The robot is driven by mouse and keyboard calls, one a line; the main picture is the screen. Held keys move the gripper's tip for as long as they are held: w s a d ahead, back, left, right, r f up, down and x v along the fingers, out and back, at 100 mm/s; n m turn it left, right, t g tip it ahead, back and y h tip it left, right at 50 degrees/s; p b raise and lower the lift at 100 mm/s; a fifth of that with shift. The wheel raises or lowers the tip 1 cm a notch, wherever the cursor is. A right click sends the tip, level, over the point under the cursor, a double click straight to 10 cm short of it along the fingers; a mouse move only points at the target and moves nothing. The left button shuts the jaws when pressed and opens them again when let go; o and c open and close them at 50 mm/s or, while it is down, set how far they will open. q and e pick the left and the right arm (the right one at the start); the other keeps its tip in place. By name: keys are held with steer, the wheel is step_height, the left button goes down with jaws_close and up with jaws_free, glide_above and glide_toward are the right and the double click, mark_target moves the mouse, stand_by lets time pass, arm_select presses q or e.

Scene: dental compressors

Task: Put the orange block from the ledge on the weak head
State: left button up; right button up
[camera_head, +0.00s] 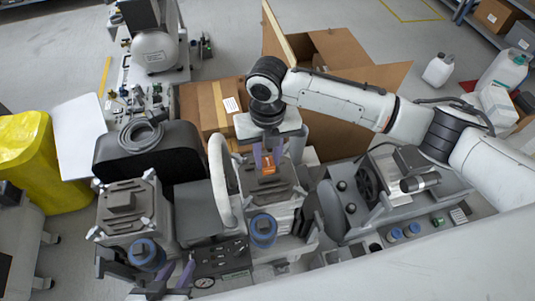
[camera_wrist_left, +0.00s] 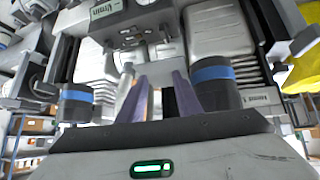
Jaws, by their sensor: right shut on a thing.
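My right gripper (camera_head: 267,158) comes in from the right and points down. Its purple fingers are shut on the small orange block (camera_head: 267,169), over the middle compressor head (camera_head: 285,192). I cannot tell whether the block touches the head. Another grey compressor head (camera_head: 125,219) stands to the left. No mark I can read shows which head is weak. My left gripper (camera_head: 177,272) is low in the head view, near a blue-banded cylinder (camera_head: 147,254). In the left wrist view its two purple fingers (camera_wrist_left: 161,98) are apart with nothing between them.
A curved pale hose or handle (camera_head: 217,175) rises left of the middle head. A black tank (camera_head: 148,150) and an open cardboard box (camera_head: 335,52) stand behind. Grey floor is free at the back left.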

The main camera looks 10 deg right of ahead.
steer(key=shift+f, duration=0.1)
stand_by(0.3)
steer(key=o, duration=1.6)
step_height(320, 180, up, 3)
steer(key=p, duration=0.3)
steer(key=shift+f, duration=0.2)
steer(key=shift+r, duration=2.25)
